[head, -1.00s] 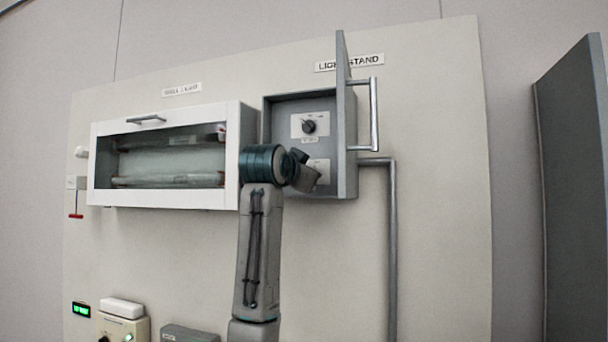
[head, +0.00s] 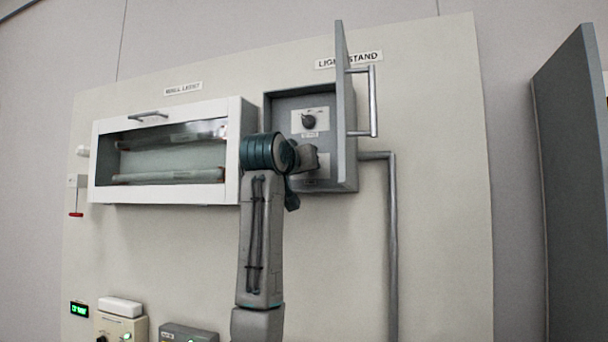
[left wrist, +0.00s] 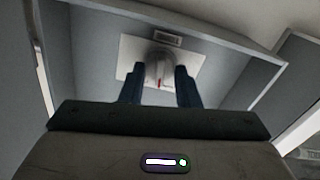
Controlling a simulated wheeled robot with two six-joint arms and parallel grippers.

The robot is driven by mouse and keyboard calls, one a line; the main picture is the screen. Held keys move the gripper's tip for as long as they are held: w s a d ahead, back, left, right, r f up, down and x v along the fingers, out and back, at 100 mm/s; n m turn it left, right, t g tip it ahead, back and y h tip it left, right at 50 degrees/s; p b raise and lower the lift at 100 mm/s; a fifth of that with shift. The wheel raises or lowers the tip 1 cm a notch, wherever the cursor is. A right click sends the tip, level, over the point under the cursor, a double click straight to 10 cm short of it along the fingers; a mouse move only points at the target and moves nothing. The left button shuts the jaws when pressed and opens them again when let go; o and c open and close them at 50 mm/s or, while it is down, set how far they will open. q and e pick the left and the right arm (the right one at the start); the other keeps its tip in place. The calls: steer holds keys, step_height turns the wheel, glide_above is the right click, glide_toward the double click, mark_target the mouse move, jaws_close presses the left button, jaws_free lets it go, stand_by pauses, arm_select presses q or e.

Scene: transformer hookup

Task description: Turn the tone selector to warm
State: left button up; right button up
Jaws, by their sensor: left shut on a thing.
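The open grey light stand box (head: 270,120) holds a dark upper knob (head: 309,121) on a white plate. Below it is a second white plate (head: 322,172), mostly hidden by my left gripper (head: 310,158) in the head view. In the left wrist view, a grey dial (left wrist: 160,64) with a red mark sits on a white plate (left wrist: 130,55), with a small label above it. My left gripper (left wrist: 159,84) is shut on this dial, one dark finger on each side. The label is too small to read. My right gripper is out of view.
The box door (head: 345,110) stands open to the right, with a bar handle (head: 374,100). A white-framed cabinet (head: 232,150) with a glass front is close left of my arm. A pipe (head: 392,240) runs down below the box.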

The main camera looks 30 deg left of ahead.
arm_select(q)
steer(key=shift+f+n+b, duration=0.1)
steer(key=shift+n+b, duration=0.25)
steer(key=shift+n, duration=0.45)
steer(key=shift+n+b, duration=0.45)
steer(key=shift+n, duration=0.65)
steer(key=o, duration=1)
steer(key=shift+s, duration=0.15)
